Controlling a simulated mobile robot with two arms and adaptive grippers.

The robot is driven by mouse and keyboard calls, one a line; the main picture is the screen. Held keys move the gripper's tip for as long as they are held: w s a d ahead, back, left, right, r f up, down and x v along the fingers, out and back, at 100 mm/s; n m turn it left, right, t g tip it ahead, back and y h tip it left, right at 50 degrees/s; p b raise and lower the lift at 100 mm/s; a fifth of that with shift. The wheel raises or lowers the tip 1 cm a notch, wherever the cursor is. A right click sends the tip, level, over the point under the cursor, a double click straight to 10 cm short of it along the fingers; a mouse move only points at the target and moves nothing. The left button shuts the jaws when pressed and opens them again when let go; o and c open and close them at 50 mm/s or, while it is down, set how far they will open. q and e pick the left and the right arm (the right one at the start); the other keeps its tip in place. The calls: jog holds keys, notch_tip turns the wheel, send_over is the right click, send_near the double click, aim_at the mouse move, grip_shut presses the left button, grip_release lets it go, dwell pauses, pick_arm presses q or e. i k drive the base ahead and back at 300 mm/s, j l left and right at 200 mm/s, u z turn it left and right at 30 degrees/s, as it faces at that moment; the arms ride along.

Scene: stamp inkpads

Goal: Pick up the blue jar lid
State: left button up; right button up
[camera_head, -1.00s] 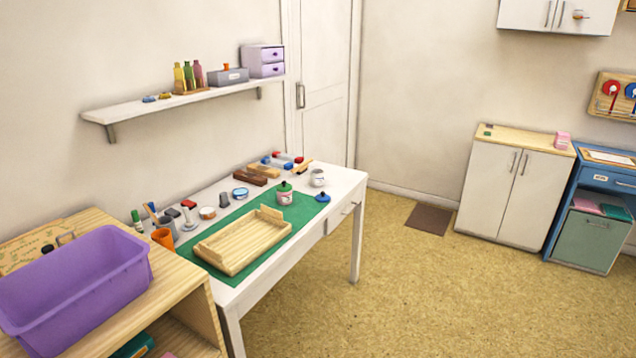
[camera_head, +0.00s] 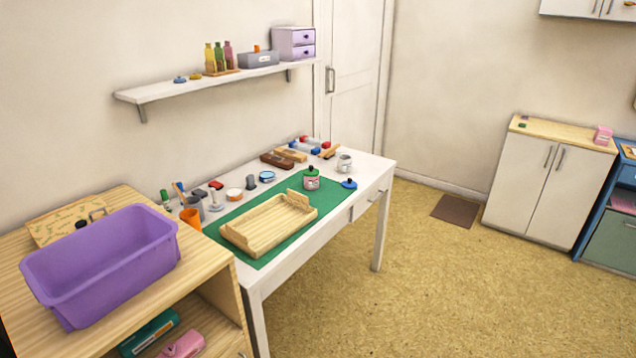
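The blue jar lid (camera_head: 349,184) with its dark knob lies on the right part of the white table (camera_head: 277,277), by the edge of the green mat (camera_head: 247,261). A whitish jar without a visible lid (camera_head: 344,163) stands behind the blue lid. Neither of my grippers shows in the head view.
A wooden tray (camera_head: 285,228) lies on the mat. Stamps, inkpads and cups line the table's back. A purple bin (camera_head: 100,262) stands on a wooden shelf unit (camera_head: 213,277) at the left.

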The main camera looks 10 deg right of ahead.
aim_at(348, 184)
jog(key=i+l+u, duration=0.5)
jog(key=l, duration=0.3)
jog(key=i+l+u, duration=0.25)
jog(key=i+l, duration=0.1)
jog(key=l, duration=0.1)
